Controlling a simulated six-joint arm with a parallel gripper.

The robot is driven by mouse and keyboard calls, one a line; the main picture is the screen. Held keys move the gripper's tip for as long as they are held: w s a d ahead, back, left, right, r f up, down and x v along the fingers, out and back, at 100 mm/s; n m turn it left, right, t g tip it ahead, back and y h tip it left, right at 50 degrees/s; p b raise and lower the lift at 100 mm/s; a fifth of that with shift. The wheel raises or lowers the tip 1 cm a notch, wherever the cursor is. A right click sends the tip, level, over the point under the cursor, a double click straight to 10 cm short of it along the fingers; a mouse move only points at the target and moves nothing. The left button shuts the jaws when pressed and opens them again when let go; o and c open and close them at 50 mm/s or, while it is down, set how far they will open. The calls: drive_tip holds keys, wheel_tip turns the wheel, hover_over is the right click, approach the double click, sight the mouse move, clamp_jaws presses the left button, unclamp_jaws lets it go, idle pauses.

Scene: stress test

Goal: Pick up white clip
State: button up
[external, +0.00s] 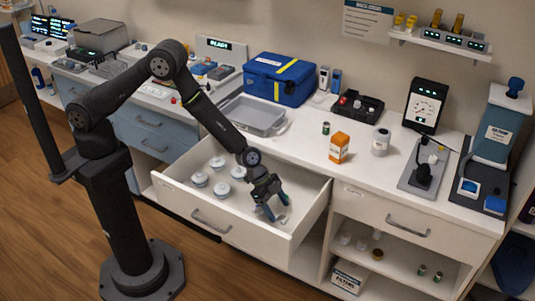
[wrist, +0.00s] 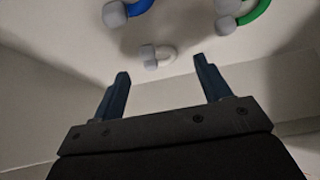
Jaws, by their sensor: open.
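The white clip (wrist: 165,55) lies on the drawer floor in the wrist view, a small curved piece with a grey block at its left end. In the external view a small pale shape at the fingertips may be this clip, but it is too small to be sure. My gripper (wrist: 163,80) is open and empty, its two blue fingers apart. The clip is beyond the fingertips, roughly between them in the picture. In the external view my gripper (external: 277,218) reaches down into the right part of the open white drawer (external: 210,222).
A blue clip (wrist: 138,8) and a green clip (wrist: 250,12) lie at the top of the wrist view. Several white-lidded round containers (external: 222,188) stand in the drawer's left part. The drawer walls surround my gripper. An orange box (external: 339,148) stands on the counter.

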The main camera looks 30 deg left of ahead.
sight(282, 218)
drive_tip(key=shift+x, duration=1.15)
drive_tip(key=shift+c, duration=0.4)
drive_tip(key=c, duration=1)
